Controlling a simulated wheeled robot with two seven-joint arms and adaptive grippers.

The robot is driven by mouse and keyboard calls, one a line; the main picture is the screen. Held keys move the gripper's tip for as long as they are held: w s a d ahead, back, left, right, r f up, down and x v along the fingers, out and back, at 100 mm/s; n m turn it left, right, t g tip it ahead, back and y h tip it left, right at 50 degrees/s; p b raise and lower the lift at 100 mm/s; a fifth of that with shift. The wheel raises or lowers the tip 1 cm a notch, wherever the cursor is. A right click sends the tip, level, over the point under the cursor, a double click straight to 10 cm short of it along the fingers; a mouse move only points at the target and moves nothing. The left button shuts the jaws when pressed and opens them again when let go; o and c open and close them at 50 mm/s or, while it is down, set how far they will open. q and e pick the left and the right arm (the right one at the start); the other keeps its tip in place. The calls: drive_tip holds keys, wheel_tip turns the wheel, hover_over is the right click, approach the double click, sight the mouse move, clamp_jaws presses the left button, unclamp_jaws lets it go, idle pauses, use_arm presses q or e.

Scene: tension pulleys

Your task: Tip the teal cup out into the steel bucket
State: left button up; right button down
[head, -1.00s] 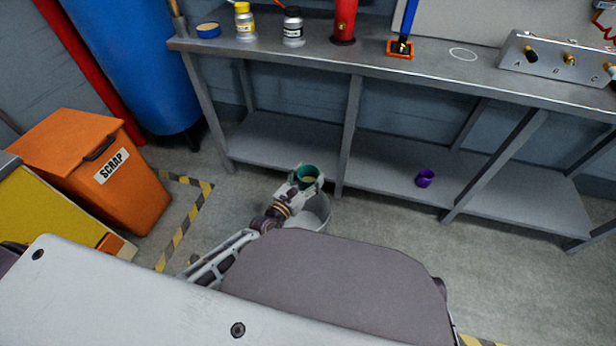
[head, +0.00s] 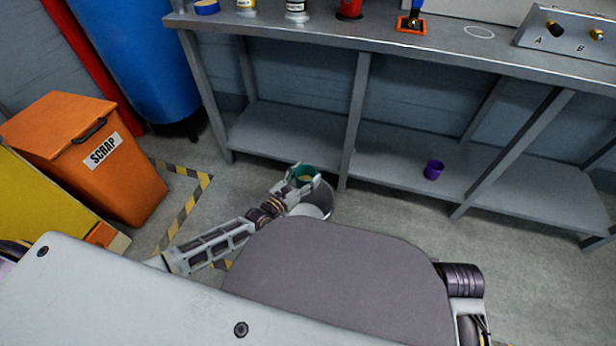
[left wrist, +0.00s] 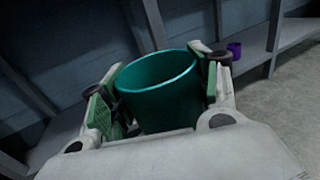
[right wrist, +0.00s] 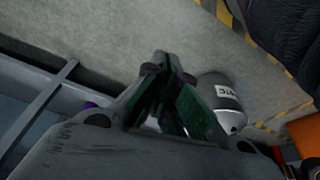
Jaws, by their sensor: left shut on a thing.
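The teal cup (head: 296,182) is held in my left gripper (head: 303,178) and looks about upright, its mouth facing up. Something pale shows inside it in the head view. In the left wrist view, the fingers of my left gripper (left wrist: 158,95) press the teal cup (left wrist: 158,100) from both sides. The steel bucket (head: 324,205) stands on the floor below and slightly right of the cup, partly hidden by the gripper and my body. My right gripper (right wrist: 167,72) shows in the right wrist view with its fingertips together and nothing between them.
A metal bench (head: 420,50) with a low shelf (head: 390,163) stands just behind the bucket. A purple cup (head: 433,170) sits on that shelf. An orange scrap bin (head: 85,155) stands at the left, beside striped floor tape (head: 185,215). Floor between bin and bucket is clear.

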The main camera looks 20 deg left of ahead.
sight(302, 179)
use_arm(q)
drive_tip(key=shift+w+a+f+b, duration=0.1)
drive_tip(key=shift+a+f+b, duration=0.15)
drive_tip(key=shift+f, duration=0.25)
drive_tip(key=shift+w+a+f+b, duration=0.15)
drive_tip(key=shift+f+b, duration=0.15)
drive_tip(key=shift+f, duration=0.15)
drive_tip(key=shift+w+a+f+b, duration=0.1)
drive_tip(key=shift+a+f+b, duration=0.25)
drive_tip(key=shift+f+b, duration=0.2)
drive_tip(key=shift+w+a+f, duration=0.1)
drive_tip(key=shift+a+f, duration=0.15)
drive_tip(key=shift+f, duration=0.2)
use_arm(e)
drive_tip(key=a+f+t+y, duration=0.3)
drive_tip(key=a+f, duration=0.4)
drive_tip(key=a, duration=0.3)
drive_tip(key=shift+s+a+t+y, duration=0.2)
drive_tip(key=shift+s+t+y, duration=0.1)
drive_tip(key=shift+y, duration=0.6)
use_arm(q)
drive_tip(key=shift+d+f+g, duration=0.1)
drive_tip(key=shift+f+g, duration=0.2)
drive_tip(key=shift+g, duration=0.7)
drive_tip(key=shift+s+n, duration=0.2)
drive_tip(key=shift+n, duration=0.1)
